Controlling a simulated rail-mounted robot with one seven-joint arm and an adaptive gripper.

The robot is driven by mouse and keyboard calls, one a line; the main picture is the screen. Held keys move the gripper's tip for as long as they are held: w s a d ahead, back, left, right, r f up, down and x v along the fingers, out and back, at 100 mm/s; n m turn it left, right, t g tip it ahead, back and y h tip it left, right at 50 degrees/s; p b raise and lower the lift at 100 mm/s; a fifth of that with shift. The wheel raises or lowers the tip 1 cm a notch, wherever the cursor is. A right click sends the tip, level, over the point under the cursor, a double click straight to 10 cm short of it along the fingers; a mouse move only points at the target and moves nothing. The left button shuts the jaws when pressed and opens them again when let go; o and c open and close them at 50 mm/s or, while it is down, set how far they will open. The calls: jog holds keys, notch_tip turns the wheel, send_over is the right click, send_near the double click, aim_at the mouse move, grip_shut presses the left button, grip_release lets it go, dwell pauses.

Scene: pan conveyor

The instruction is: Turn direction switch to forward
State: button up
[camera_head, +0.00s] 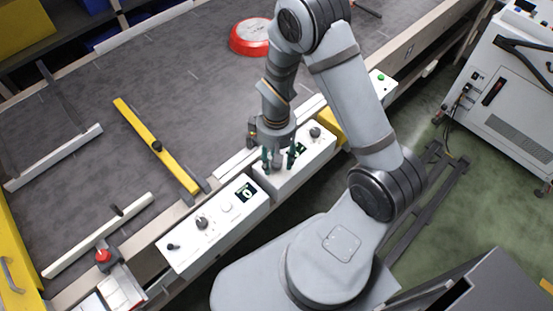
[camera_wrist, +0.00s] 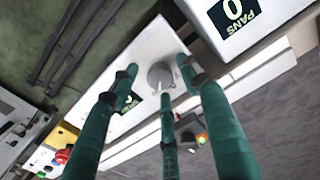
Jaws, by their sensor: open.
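The right control box (camera_head: 312,166) is white, with a small dark display (camera_head: 301,149) and a dark knob (camera_head: 315,132) at its far end. My gripper (camera_head: 278,168) points down over the box's near end, open. In the wrist view, the green fingers of my gripper (camera_wrist: 161,84) spread around a round grey knob (camera_wrist: 160,74) on the white box. I cannot tell if they touch it. This knob is hidden behind my gripper in the head view. No direction labels are readable, so I cannot tell which way the switch is set.
A left control box (camera_head: 225,219) with a display reading 0 and a knob stands close by. The conveyor (camera_head: 190,100) lies behind, with a yellow bar (camera_head: 155,145) and a red pan (camera_head: 251,37). A red button (camera_head: 103,255) is at the lower left.

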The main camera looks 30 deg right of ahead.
notch_tip(320, 180, up, 12)
dwell(0.6)
dwell(0.4)
notch_tip(320, 180, down, 12)
dwell(0.5)
jog(key=shift+r, duration=0.1)
